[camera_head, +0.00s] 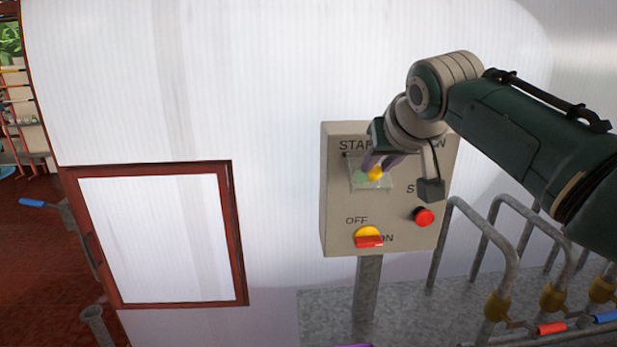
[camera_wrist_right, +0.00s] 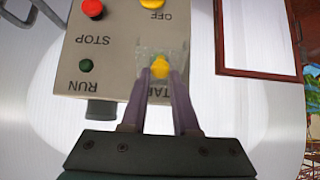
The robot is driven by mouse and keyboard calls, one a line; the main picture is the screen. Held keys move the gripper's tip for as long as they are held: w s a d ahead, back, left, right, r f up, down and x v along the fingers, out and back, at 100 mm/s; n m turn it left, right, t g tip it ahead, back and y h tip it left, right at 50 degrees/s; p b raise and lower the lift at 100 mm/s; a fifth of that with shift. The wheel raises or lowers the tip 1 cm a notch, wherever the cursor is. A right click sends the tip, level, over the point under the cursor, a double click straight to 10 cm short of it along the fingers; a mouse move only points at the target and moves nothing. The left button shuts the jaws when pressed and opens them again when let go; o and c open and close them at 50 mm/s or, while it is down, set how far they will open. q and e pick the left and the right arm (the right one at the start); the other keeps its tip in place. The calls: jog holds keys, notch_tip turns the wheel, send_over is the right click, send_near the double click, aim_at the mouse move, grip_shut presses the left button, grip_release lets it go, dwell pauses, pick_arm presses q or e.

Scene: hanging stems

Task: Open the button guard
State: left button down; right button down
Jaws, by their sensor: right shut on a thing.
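My gripper hides part of the box's upper right in the head view. My left gripper is not in view.
A red stop button (camera_head: 423,217) and a yellow-red OFF/ON switch (camera_head: 368,237) sit low on the box. The wrist view shows a green RUN light (camera_wrist_right: 86,65). Bent grey pipes (camera_head: 505,240) stand at right; a red-framed panel (camera_head: 240,240) is at left.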

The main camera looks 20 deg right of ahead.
jog(key=shift+w+d+r+g, duration=0.15)
jog(key=shift+w+r, duration=0.15)
jog(key=shift+r, duration=0.2)
jog(key=shift+w+r+g, duration=0.15)
jog(key=shift+w+r, duration=0.1)
jog(key=shift+r, duration=0.2)
jog(key=c, duration=0.7)
grip_release()
jog(key=shift+f, duration=0.1)
jog(key=shift+b+v, duration=1.65)
jog(key=shift+v, duration=3.35)
jog(key=shift+w, duration=0.1)
